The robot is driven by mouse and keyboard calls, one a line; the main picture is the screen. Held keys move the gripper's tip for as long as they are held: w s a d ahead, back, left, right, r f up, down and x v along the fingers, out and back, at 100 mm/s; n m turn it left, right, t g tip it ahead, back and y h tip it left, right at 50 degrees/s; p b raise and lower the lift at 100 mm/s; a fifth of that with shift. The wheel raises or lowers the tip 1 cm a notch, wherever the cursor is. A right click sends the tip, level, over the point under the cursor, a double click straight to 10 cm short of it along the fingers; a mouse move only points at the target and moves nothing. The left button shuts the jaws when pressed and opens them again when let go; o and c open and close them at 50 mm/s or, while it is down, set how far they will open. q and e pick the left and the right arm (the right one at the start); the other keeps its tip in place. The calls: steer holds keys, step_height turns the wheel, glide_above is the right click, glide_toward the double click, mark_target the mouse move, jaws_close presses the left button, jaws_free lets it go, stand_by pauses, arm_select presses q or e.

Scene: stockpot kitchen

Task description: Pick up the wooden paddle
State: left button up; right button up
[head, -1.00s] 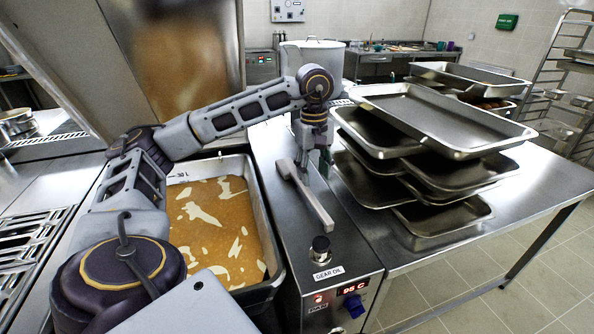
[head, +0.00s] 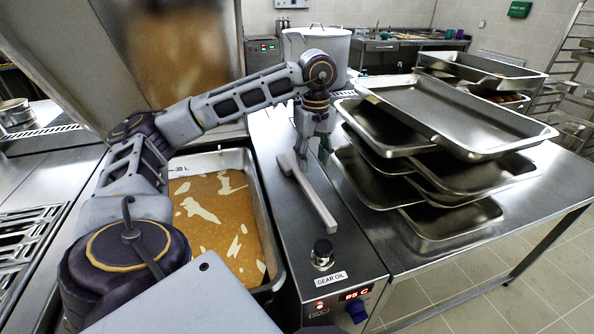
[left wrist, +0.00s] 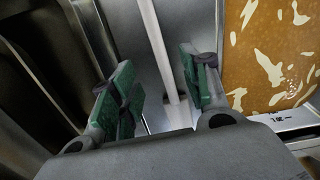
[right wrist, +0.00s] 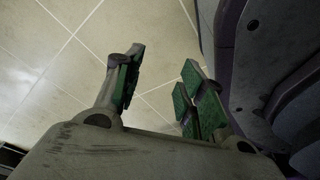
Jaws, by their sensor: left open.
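The wooden paddle (head: 316,200) is a long pale piece, wider at its far end, lying on top of the steel heater unit just right of the pan. My left gripper (head: 314,152) is open, fingers pointing down, close to the paddle's far end. In the left wrist view, the pale paddle (left wrist: 165,60) runs between the spread green fingers of my left gripper (left wrist: 156,60); contact cannot be told. My right gripper (right wrist: 163,58) is open and empty above the tiled floor, outside the head view.
A pan of orange-brown liquid (head: 266,215) stands left of the paddle. Stacked steel trays (head: 440,110) crowd the right side. A large lidded pot (head: 318,48) stands behind. A knob (head: 322,254) and GEAR OIL label are at the unit's front.

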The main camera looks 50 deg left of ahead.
arm_select(q)
glide_above(312, 193)
step_height(312, 193, down, 7)
steer(key=shift+s+f+b, duration=0.1)
steer(key=shift+s+b, duration=0.05)
steer(key=shift+b, duration=0.2)
steer(key=shift+f, duration=0.35)
arm_select(e)
steer(key=shift+w+a+r, duration=0.4)
steer(key=shift+w+a, duration=0.15)
steer(key=shift+w, duration=0.2)
steer(key=shift+s+a, duration=0.1)
arm_select(q)
steer(key=shift+f, duration=0.15)
steer(key=shift+f, duration=0.55)
step_height(312, 193, down, 3)
steer(key=shift+r, duration=0.15)
steer(key=shift+f, duration=0.6)
arm_select(e)
steer(key=shift+w+d+r, duration=0.25)
steer(key=shift+w+r, duration=0.05)
steer(key=shift+w, duration=0.2)
